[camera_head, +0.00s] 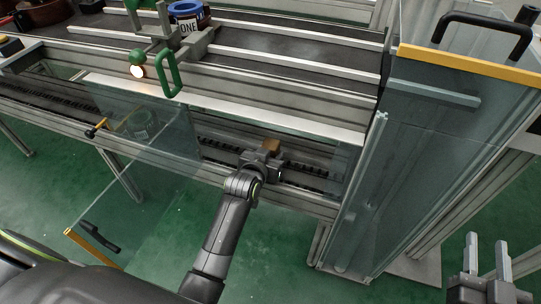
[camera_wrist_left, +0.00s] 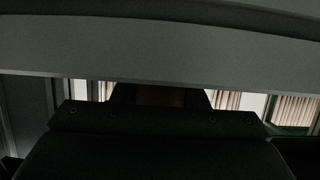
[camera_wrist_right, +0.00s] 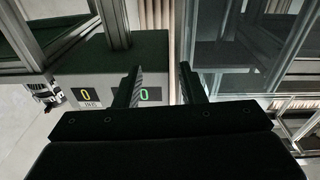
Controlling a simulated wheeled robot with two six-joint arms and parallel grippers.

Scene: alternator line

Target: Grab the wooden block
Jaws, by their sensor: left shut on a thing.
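The wooden block (camera_head: 271,146) is a small brown block in the slot of the conveyor frame, below the long pale rail. My left gripper (camera_head: 266,157) reaches into that slot and is shut on the block. In the left wrist view the block (camera_wrist_left: 160,96) is a dim brown patch between the dark fingers, mostly in shadow. My right gripper (camera_head: 487,254) is at the lower right of the head view, away from the block, with its two fingers apart. The right wrist view also shows its fingers (camera_wrist_right: 160,85) apart with nothing between them.
A pale rail (camera_head: 230,110) runs just above and behind my left gripper. A clear panel with a yellow edge (camera_head: 470,65) stands at the right. A tilted clear door with a dark handle (camera_head: 100,237) hangs at the left. A green handle (camera_head: 168,73) sits on the upper line.

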